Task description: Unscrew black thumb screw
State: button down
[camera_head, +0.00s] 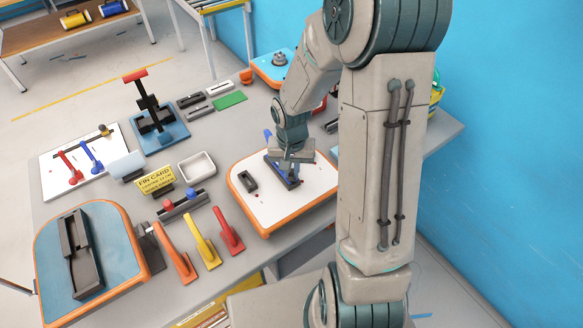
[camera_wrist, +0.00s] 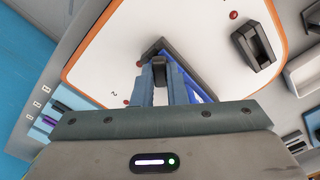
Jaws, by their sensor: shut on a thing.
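A white board (camera_head: 262,208) with an orange rim lies flat on the table below my gripper (camera_head: 289,170). It also fills the upper wrist view (camera_wrist: 100,60). A dark angular base with a blue fin-like part (camera_wrist: 197,92) lies on the board under my gripper. In the wrist view my gripper (camera_wrist: 162,80) points at this base, its two fingers shut on a small black thumb screw (camera_wrist: 160,66). The fingers and palm hide much of the screw and base. I cannot tell from this view whether the screw is still seated in its thread.
A black slotted block (camera_head: 248,181) lies on the same board. Orange, yellow and red fins (camera_head: 203,243) stand at the front, left of the board. A yellow "FIN CARD" sign (camera_head: 154,180) and a white tray (camera_head: 197,167) stand further left. A blue wall (camera_head: 510,120) is on the right.

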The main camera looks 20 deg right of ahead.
jog(key=shift+n+p, duration=0.4)
jog(key=shift+n, duration=1.3)
jog(key=n+p, duration=0.1)
jog(key=n, duration=0.2)
jog(key=shift+n, duration=0.3)
jog(key=shift+n+p, duration=0.4)
jog(key=shift+n, duration=0.1)
jog(key=shift+n+p, duration=0.3)
jog(key=shift+n, duration=0.8)
